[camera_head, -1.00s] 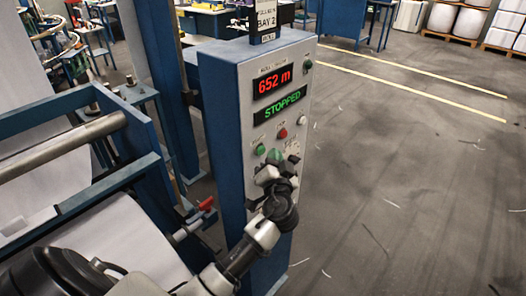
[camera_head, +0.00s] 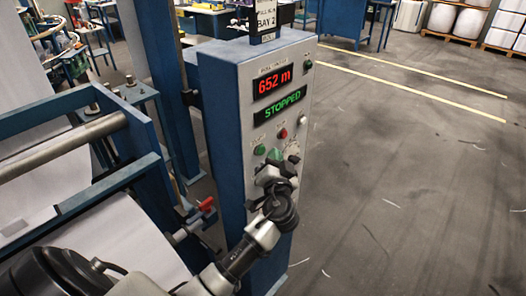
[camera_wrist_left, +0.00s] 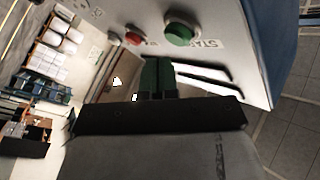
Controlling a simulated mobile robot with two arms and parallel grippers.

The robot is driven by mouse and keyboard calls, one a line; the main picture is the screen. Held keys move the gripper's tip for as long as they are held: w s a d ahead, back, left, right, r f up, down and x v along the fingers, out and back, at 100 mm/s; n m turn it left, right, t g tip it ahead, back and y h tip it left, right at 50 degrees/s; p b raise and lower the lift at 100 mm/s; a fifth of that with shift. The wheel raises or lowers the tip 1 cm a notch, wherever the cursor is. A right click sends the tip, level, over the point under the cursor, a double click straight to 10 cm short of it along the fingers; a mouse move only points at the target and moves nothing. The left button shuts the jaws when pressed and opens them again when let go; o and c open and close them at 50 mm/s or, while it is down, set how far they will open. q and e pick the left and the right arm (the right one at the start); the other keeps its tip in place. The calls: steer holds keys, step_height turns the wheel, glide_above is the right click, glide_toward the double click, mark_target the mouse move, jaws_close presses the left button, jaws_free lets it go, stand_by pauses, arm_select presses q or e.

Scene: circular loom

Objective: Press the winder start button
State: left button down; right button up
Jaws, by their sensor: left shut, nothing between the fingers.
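The winder control panel (camera_head: 237,130) is a blue and grey cabinet with displays reading "652 m" and "STOPPED". Its round green start button (camera_head: 260,150) sits low on the face; the wrist view shows the green button (camera_wrist_left: 180,30) beside a START label. A red button (camera_head: 283,133) is up and right of it. My left gripper (camera_head: 274,157) is shut and empty, its dark green fingertips close to the panel, just right of and below the green button. In the wrist view the fingertips (camera_wrist_left: 157,62) show below the button, apart from it in the picture. My right gripper is out of view.
A dark knob (camera_head: 293,159) sits right of my fingertips on the panel. The loom frame with a white fabric roll (camera_head: 115,240) and a red-handled lever (camera_head: 206,203) stands left. Open floor (camera_head: 400,180) lies to the right.

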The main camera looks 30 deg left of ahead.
arm_select(q)
steer(key=shift+a, duration=0.1)
stand_by(0.6)
steer(key=shift+a+b, duration=0.3)
steer(key=shift+a, duration=0.05)
steer(key=shift+w+a, duration=0.1)
steer(key=shift+a, duration=0.35)
stand_by(0.7)
steer(key=shift+d+b, duration=0.1)
steer(key=shift+b, duration=0.2)
steer(key=shift+d+b, duration=0.35)
steer(key=shift+d, duration=0.4)
